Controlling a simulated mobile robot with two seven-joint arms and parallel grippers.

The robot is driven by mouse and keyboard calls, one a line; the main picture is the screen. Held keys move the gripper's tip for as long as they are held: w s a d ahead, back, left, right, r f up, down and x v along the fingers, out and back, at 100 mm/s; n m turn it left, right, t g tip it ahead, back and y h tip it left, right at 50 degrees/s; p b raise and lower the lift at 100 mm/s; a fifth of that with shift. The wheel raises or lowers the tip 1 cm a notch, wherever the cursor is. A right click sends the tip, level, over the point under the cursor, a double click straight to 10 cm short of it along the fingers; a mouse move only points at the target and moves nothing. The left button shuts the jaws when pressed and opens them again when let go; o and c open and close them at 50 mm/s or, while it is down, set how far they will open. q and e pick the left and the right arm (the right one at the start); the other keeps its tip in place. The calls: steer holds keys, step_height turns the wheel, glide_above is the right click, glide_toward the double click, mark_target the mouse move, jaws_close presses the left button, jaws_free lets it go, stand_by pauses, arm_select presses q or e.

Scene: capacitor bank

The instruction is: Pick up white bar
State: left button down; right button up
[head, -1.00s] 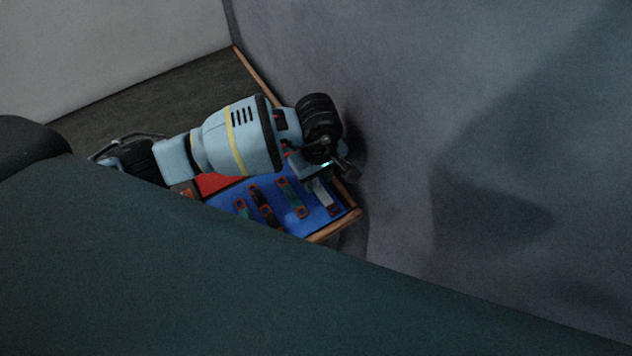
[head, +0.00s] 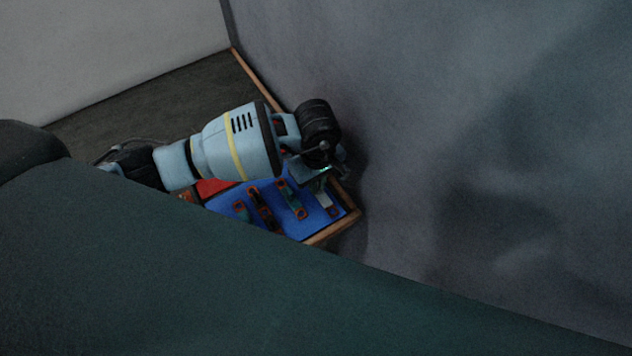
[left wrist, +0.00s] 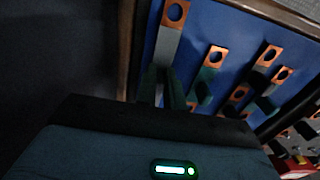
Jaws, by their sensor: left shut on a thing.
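The white bar (head: 323,199), pale grey-white with copper-coloured ends, is at the right end of a blue panel (head: 312,228) in the head view. In the left wrist view the white bar (left wrist: 168,46) runs up from between my fingers to a copper end with a hole. My left gripper (left wrist: 163,80) is shut on the bar. In the head view my left gripper (head: 324,180) hides the bar's upper part. I cannot tell whether the bar is clear of the panel. My right gripper is not in view.
Several dark and green bars with copper ends, such as a green bar (head: 291,199), lie beside the white bar. A wooden rim (head: 335,228) edges the panel. A grey wall (head: 450,150) stands close at the right. A red area (head: 212,187) is at the left.

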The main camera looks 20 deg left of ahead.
arm_select(q)
step_height(320, 180, up, 10)
steer(key=shift+f, duration=0.1)
steer(key=s+a+r+m, duration=0.8)
steer(key=s+m, duration=0.1)
steer(key=m, duration=0.1)
steer(key=shift+a+r, duration=0.1)
steer(key=shift+a, duration=0.1)
